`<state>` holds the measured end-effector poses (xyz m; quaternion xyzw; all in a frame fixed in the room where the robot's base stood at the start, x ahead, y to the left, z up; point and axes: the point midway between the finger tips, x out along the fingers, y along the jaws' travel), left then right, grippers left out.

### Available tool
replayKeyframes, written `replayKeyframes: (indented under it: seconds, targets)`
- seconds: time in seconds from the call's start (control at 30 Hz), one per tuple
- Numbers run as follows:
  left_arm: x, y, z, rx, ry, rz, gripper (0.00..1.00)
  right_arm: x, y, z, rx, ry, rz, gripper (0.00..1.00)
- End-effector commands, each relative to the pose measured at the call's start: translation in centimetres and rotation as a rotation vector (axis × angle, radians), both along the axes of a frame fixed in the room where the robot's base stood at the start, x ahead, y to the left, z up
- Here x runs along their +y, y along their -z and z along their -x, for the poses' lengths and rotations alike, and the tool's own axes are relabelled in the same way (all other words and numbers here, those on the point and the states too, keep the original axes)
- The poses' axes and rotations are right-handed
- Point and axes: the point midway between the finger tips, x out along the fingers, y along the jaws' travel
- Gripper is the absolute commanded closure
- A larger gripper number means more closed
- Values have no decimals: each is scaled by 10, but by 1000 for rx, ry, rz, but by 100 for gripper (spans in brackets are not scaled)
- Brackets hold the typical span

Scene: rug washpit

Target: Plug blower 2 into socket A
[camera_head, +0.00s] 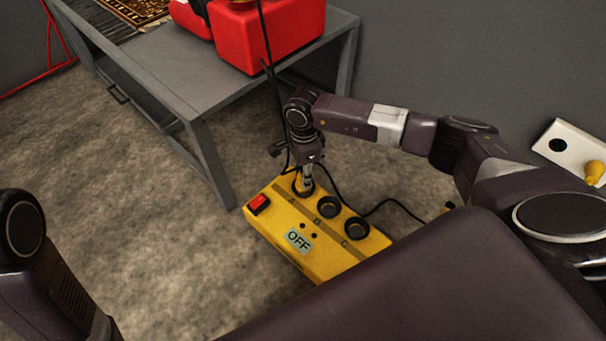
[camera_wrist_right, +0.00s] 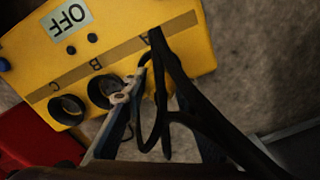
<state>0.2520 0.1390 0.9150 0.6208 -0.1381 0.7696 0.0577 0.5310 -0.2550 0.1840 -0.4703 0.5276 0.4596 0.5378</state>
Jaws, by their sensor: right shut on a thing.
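The yellow power box (camera_head: 345,255) lies on the floor with sockets A, B and C in a row, a red switch (camera_head: 258,203) and a display reading OFF (camera_head: 299,241). My right gripper (camera_head: 304,184) points down over socket A and is shut on a plug with a black cable (camera_wrist_right: 205,122). Gripper and cable hide most of the plug and socket A, so I cannot tell how deep the plug sits. Socket B (camera_head: 329,207) and socket C (camera_head: 356,228) look empty. A red machine (camera_head: 266,35), perhaps a blower, stands on the table; its number is not visible. My left gripper is out of view.
The grey table (camera_head: 178,85) stands behind the box, with a patterned rug (camera_head: 95,20) at its far left. A black cable (camera_head: 277,105) hangs past the table's edge. A white wall plate (camera_head: 563,150) with a yellow plug (camera_head: 594,172) is at right.

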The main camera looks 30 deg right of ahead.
Motion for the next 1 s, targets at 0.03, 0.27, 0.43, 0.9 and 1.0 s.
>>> replayKeyframes:
  seconds: [0.03, 0.27, 0.43, 0.9, 1.0]
  targets:
    - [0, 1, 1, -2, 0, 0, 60, 0, 2, 0, 0, 0, 0, 100]
    - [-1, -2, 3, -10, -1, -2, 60, 0, 2, 0, 0, 0, 0, 53]
    - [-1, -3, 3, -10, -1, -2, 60, 0, 2, 0, 0, 0, 0, 53]
    - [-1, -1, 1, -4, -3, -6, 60, 0, -55, -1, -5, -1, 1, 53]
    - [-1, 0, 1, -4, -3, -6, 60, 0, -76, 0, -5, -1, 0, 53]
